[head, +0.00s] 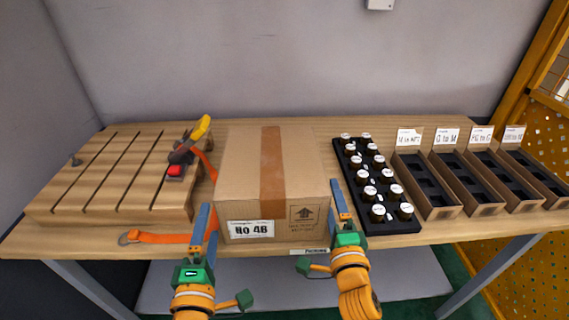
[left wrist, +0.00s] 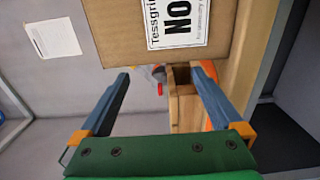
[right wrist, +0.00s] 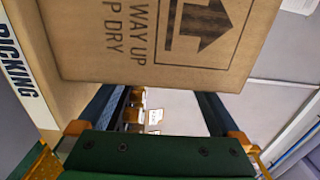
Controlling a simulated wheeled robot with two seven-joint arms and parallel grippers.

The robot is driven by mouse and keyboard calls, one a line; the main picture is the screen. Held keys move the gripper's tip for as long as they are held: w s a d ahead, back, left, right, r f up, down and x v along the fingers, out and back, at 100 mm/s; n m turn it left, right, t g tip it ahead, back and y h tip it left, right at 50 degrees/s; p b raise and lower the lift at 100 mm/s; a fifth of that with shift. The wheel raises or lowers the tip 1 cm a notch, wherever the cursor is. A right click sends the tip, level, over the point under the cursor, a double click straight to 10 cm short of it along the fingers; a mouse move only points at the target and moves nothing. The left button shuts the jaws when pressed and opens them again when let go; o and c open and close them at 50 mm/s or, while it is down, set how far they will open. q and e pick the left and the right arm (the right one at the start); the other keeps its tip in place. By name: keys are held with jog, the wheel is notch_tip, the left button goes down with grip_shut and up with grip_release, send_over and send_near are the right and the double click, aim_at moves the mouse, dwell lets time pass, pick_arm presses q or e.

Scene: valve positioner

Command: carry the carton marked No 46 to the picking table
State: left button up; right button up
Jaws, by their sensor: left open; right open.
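A brown cardboard carton (head: 243,170) with a tape strip stands upright on the wooden table (head: 270,249). Its white front label reads "No 4" and a blurred last character. A plate on the table's front edge reads "PICKING" in the right wrist view (right wrist: 22,80). My left gripper (head: 208,210) is open and empty at the carton's front left corner. My right gripper (head: 341,200) is open and empty at its front right corner. Both wrist views show the carton's printed front, with the label (left wrist: 180,20) and an up arrow (right wrist: 205,25), beyond the fingers. Neither gripper holds it.
A slotted wooden block (head: 110,175) stands at left, with a red and yellow strap tool (head: 185,155) and orange strap (head: 155,238). A black tray of white-capped parts (head: 375,185) stands close right of the carton. Several labelled bins (head: 425,185) stand farther right. A wall is behind.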

jog(key=shift+s, duration=0.2)
pick_arm(q)
jog(key=shift+s, duration=1.05)
pick_arm(e)
jog(key=s, duration=1.1)
jog(key=shift+s, duration=0.4)
pick_arm(q)
notch_tip(320, 180, up, 13)
jog(key=p, duration=1.3)
jog(key=shift+p, duration=0.35)
pick_arm(e)
notch_tip(320, 180, up, 14)
jog(key=shift+f, duration=0.15)
